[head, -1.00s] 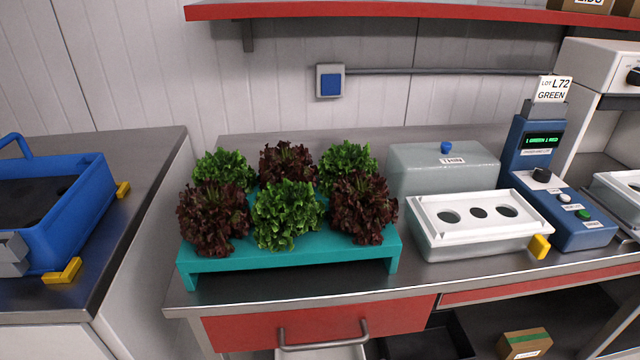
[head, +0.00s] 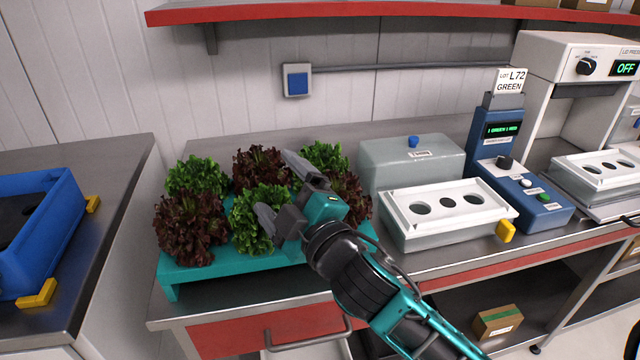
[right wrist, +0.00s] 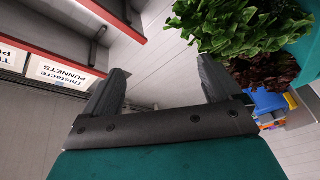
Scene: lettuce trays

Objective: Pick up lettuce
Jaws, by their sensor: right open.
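Several lettuces, green and dark red, stand on a teal rack (head: 180,275) on the steel counter. At the front are a red lettuce (head: 190,225) and a green lettuce (head: 254,212); behind are a green lettuce (head: 197,176), a red lettuce (head: 258,167) and a green lettuce (head: 325,156). A red lettuce (head: 352,197) at the right is partly hidden by my right gripper (head: 278,188). The gripper is open and empty, in front of the right lettuces in the head view. In the right wrist view, a green lettuce (right wrist: 238,28) is beside the open fingers (right wrist: 160,88). My left gripper is not in view.
A white tray with holes (head: 447,203) and a grey lidded box (head: 410,162) stand right of the rack. A blue control unit (head: 525,190) is further right. A blue crate (head: 45,235) is on the left counter. A red shelf (head: 300,12) runs above.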

